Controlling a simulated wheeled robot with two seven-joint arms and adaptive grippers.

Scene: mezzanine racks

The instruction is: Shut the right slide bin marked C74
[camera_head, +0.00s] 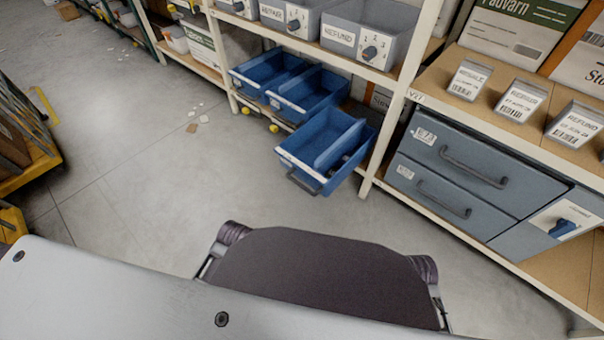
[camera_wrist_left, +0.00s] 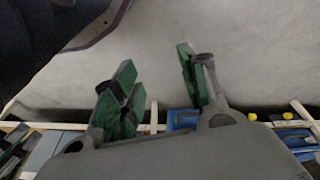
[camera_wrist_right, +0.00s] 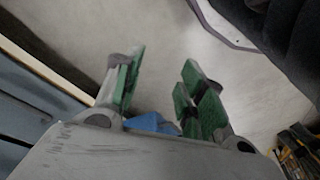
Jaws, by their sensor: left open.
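A blue slide bin (camera_head: 340,128) stands far out of the lower rack shelf in the head view, with a dark handle (camera_head: 302,184) on its front. Its inside shows a divider and some small dark items. Two more blue bins, a middle one (camera_head: 312,82) and a left one (camera_head: 262,66), sit to its left and further back. I cannot read a C74 mark on any of them. My left gripper (camera_wrist_left: 155,65) is open and empty over the floor. My right gripper (camera_wrist_right: 163,60) is open and empty, with a blue piece (camera_wrist_right: 150,122) showing beyond it. Neither gripper shows in the head view.
Grey drawers (camera_head: 460,165) with dark handles stand right of the rack post (camera_head: 397,110). A yellow-edged cart (camera_head: 35,165) is at the left. The floor (camera_head: 150,185) before the rack is mostly clear, with small scraps.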

